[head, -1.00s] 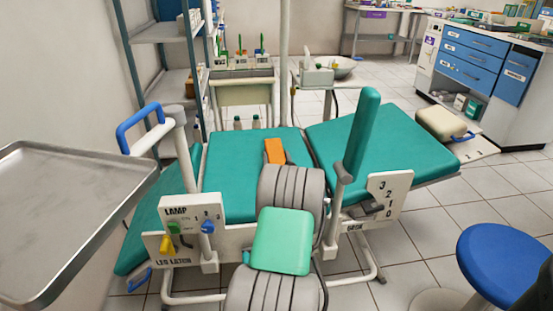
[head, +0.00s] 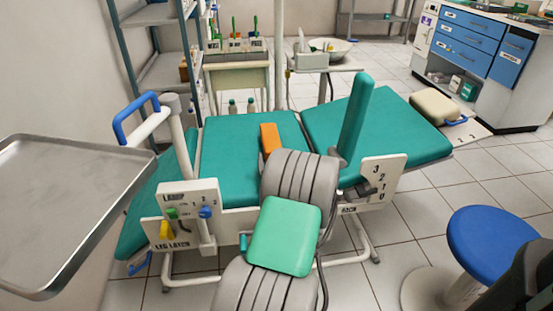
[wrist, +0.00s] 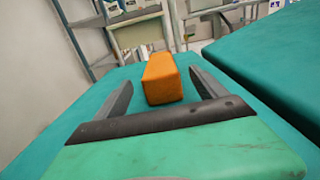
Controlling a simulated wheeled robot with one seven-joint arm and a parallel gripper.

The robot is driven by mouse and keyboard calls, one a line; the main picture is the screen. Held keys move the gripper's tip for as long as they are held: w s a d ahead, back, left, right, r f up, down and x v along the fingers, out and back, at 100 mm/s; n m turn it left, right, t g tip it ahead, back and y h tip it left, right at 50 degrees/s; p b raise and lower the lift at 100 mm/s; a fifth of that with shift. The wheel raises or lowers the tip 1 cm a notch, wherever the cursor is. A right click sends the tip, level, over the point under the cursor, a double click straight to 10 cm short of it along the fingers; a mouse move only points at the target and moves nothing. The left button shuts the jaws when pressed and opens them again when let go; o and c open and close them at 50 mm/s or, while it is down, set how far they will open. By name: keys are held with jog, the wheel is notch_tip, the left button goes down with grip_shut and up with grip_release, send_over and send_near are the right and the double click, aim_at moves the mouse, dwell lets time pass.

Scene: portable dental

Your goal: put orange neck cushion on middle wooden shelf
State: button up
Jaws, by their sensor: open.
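The orange neck cushion (head: 270,138) is a small block lying on the teal seat of the dental chair (head: 228,178). In the wrist view the cushion (wrist: 161,78) lies ahead, between the two dark fingers of my gripper (wrist: 160,80). The fingers are spread, with a gap on both sides of the cushion, and do not hold it. In the head view my arm hides the gripper. A shelf rack with a blue-grey frame stands at the back left; its lower visible shelf (head: 165,72) has an open bare part. I cannot tell whether it is the middle wooden shelf.
A metal tray (head: 60,200) fills the left foreground. A lamp control panel (head: 188,212) and the upright teal chair part (head: 356,125) flank my arm. A blue stool (head: 495,240) stands at right. Tiled floor is free between chair and stool.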

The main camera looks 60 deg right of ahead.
jog(key=shift+o, duration=0.4)
jog(key=shift+v, duration=1)
notch_tip(320, 180, up, 8)
jog(key=w+d+p, duration=0.2)
jog(key=p, duration=1.5)
send_near(272, 142)
jog(key=shift+f+p+x, duration=0.25)
jog(key=shift+p+x, duration=0.15)
jog(key=shift+x, duration=0.75)
jog(key=shift+w+d+f, duration=0.15)
jog(key=shift+d+f, duration=0.05)
jog(key=shift+f, duration=0.1)
jog(key=x, duration=0.7)
jog(key=shift+w+r, duration=0.1)
jog(key=shift+c, duration=0.5)
